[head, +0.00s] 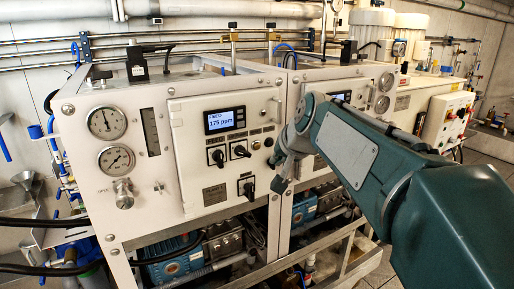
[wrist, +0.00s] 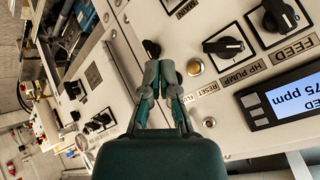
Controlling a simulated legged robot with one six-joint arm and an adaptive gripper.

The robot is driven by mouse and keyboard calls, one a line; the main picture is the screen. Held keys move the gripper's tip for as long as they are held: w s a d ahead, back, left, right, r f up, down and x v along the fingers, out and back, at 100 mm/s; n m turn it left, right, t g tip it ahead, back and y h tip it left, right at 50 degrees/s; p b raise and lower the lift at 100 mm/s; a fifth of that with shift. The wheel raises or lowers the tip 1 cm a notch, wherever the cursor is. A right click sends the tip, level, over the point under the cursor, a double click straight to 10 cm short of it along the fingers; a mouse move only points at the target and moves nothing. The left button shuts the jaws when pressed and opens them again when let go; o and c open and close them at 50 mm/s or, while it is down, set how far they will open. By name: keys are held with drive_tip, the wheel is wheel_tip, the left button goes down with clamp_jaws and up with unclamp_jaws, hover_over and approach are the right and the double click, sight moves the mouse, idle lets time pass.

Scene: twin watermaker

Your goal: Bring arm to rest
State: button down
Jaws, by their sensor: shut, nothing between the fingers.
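My gripper (head: 280,170) is at the end of my teal arm, in front of the right side of the white control panel (head: 190,125) in the head view. In the wrist view my gripper (wrist: 160,68) has its two fingers together, with nothing held. The fingertips overlap a small black knob (wrist: 151,47) in that view. I cannot tell whether they touch it. The arm reaches in from the lower right of the head view, with its forearm extended toward the panel.
The panel has a lit display (head: 225,120) reading 175 ppm, black rotary switches (head: 241,150) and pressure gauges (head: 107,122). A second white cabinet stands to the right, partly behind my arm. Blue pumps (head: 172,270) sit below. Grey floor (head: 480,165) shows at the right.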

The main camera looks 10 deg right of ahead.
idle(0.5)
drive_tip(key=s+f+n+g, duration=0.1)
drive_tip(key=s+f, duration=0.4)
drive_tip(key=s, duration=0.3)
drive_tip(key=s+f+n+g+h, duration=0.1)
drive_tip(key=s+f+n, duration=0.1)
drive_tip(key=s+f, duration=0.3)
drive_tip(key=s+f+n+g, duration=0.1)
drive_tip(key=s+f, duration=0.4)
drive_tip(key=s, duration=0.7)
drive_tip(key=shift+s+a+n+h, duration=0.25)
drive_tip(key=shift+a+n+h, duration=0.15)
drive_tip(key=shift+a+n, duration=0.1)
